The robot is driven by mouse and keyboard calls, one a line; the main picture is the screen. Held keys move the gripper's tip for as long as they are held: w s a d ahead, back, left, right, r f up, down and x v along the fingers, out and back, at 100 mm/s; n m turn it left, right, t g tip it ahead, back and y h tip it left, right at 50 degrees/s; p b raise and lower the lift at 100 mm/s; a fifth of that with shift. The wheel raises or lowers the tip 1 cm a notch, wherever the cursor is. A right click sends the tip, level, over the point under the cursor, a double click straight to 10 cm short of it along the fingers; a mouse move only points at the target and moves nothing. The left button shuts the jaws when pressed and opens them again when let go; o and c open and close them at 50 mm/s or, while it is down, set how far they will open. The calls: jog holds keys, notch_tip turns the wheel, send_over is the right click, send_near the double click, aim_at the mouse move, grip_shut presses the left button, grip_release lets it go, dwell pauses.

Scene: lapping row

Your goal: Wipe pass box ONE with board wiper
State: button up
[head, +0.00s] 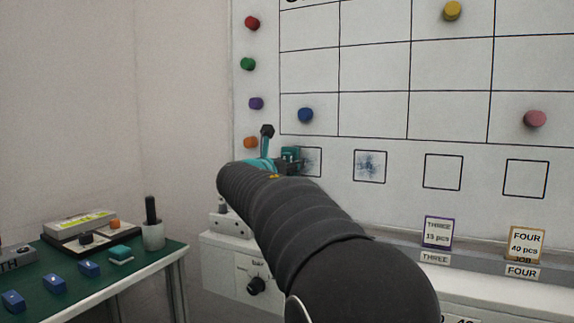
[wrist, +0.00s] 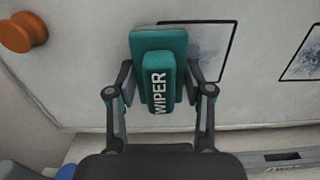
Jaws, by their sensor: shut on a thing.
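My gripper (wrist: 160,97) is shut on the teal board wiper (wrist: 160,80), a block with "WIPER" lettered on its grip. In the head view the wiper (head: 291,156) shows past my arm, at the left edge of the first pass box (head: 313,161), the leftmost of the row. The wiper covers part of that box's left side; a faint bluish smudge shows inside it. In the wrist view the box's outline (wrist: 234,45) shows behind and right of the wiper. I cannot tell whether the wiper touches the board.
The second box (head: 370,166) holds blue-grey marks; the third (head: 443,172) and fourth (head: 526,179) look clean. An orange magnet (wrist: 22,32) sits left of the wiper. Cards (head: 437,232) stand on the ledge below. A green bench (head: 150,262) with small items stands at left.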

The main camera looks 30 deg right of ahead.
jog(key=shift+w+d, duration=0.2)
jog(key=shift+d, duration=0.1)
